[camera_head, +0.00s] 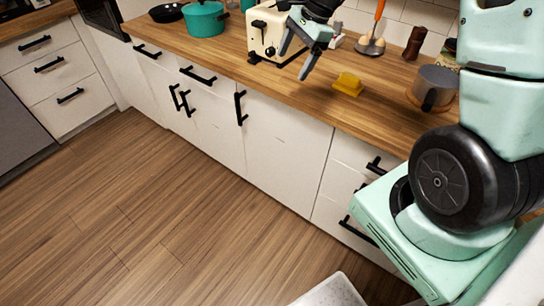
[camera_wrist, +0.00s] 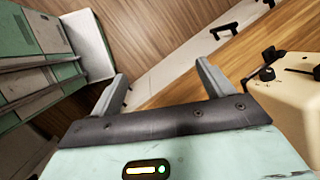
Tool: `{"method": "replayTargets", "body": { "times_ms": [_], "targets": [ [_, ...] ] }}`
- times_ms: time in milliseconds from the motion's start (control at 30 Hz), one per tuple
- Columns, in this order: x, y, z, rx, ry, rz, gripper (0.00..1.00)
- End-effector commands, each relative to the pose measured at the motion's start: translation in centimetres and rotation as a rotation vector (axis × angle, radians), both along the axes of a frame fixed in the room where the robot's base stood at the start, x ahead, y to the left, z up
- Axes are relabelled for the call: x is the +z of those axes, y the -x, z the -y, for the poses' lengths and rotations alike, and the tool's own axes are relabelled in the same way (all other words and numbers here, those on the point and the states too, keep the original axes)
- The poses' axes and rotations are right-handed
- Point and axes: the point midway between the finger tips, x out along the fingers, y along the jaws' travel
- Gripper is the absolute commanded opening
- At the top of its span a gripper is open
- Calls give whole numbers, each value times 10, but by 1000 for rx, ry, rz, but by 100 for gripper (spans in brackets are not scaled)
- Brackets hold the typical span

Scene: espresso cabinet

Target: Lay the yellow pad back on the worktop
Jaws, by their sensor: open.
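The yellow pad (camera_head: 348,84) lies on the wooden worktop (camera_head: 310,100), right of the toaster and left of the grey pot. My gripper (camera_head: 294,66) is open and empty above the worktop, to the left of the pad and in front of the toaster. The pad and the gripper are apart. In the wrist view my gripper (camera_wrist: 164,90) shows two spread fingers with nothing between them. The pad does not show in the wrist view. A stretch of the worktop (camera_wrist: 180,85) shows beyond the fingers.
A cream toaster (camera_head: 266,30) stands right behind my gripper; it also shows in the wrist view (camera_wrist: 290,90). A teal pot (camera_head: 205,20) is farther left. A grey pot (camera_head: 436,86) and a brown mill (camera_head: 414,43) stand to the right. Worktop left of the toaster's front is bare.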

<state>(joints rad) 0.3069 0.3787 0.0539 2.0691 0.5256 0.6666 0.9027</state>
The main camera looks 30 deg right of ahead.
Motion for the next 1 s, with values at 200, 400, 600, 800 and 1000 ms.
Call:
{"method": "replayTargets", "body": {
  "times_ms": [200,400,600,800,1000],
  "targets": [
    [28,114,-175,1038,149,137,80],
    [31,226,-228,1832,268,251,80],
    [29,271,-232,2185,324,297,80],
    [28,274,-232,2218,328,301,80],
    [29,274,-232,2214,328,300,80]
  ]
}}
